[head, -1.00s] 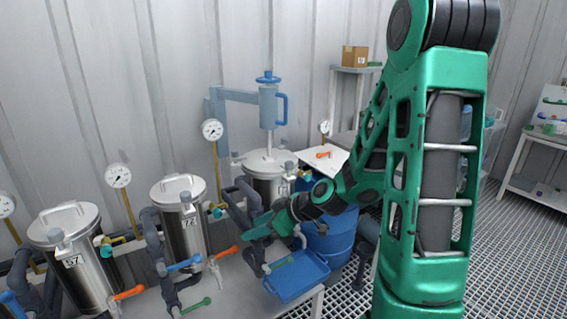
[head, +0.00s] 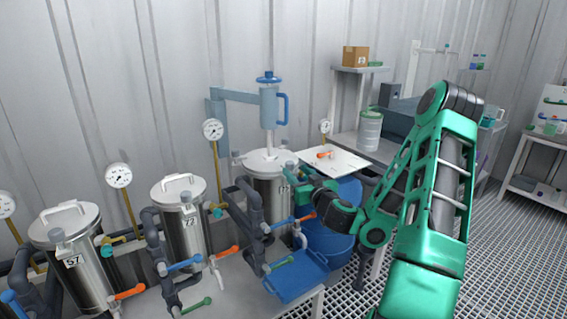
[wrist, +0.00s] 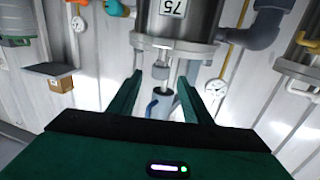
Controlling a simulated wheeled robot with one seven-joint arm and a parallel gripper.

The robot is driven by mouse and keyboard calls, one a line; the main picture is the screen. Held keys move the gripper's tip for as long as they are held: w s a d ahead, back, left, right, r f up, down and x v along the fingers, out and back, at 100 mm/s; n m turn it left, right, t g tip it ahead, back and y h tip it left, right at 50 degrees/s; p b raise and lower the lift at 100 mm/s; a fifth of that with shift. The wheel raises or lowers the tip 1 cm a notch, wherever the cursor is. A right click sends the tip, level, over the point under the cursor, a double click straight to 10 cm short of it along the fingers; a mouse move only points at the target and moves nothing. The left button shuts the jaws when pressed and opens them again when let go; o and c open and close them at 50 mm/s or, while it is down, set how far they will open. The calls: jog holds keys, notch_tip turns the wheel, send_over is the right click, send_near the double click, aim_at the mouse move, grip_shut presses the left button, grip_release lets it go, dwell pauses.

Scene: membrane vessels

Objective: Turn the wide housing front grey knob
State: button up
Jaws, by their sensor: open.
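The wide steel housing (head: 268,192) stands at the right end of the row, with a press column over its lid. In the wrist view the housing (wrist: 182,18) hangs upside down, with label 75 and a pale lid rim. I cannot tell whether a finger touches the knob.
Two narrower housings (head: 184,232) stand to the left, with pipes, gauges and coloured valve handles. A blue tray (head: 293,284) lies at the front right; a blue barrel (head: 335,225) stands behind it. A white board (head: 345,161) with an orange-handled part lies beyond.

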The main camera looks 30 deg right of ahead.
aim_at(291, 165)
jog(key=shift+w, duration=0.7)
jog(key=shift+w+d+r, duration=0.1)
jog(key=shift+w+r, duration=0.15)
jog(key=shift+w, duration=0.15)
jog(key=shift+w+f, duration=0.25)
jog(key=shift+w, duration=0.1)
jog(key=shift+w+d+f, duration=0.1)
jog(key=shift+w, duration=0.35)
jog(key=shift+w+d+r, duration=0.1)
jog(key=shift+w+r, duration=0.3)
jog(key=shift+w, duration=0.2)
jog(key=shift+w+f, duration=0.1)
jog(key=shift+w, duration=0.55)
jog(key=shift+w+d, duration=0.25)
jog(key=shift+w, duration=0.75)
jog(key=shift+w+d, duration=0.25)
jog(key=shift+w, duration=0.7)
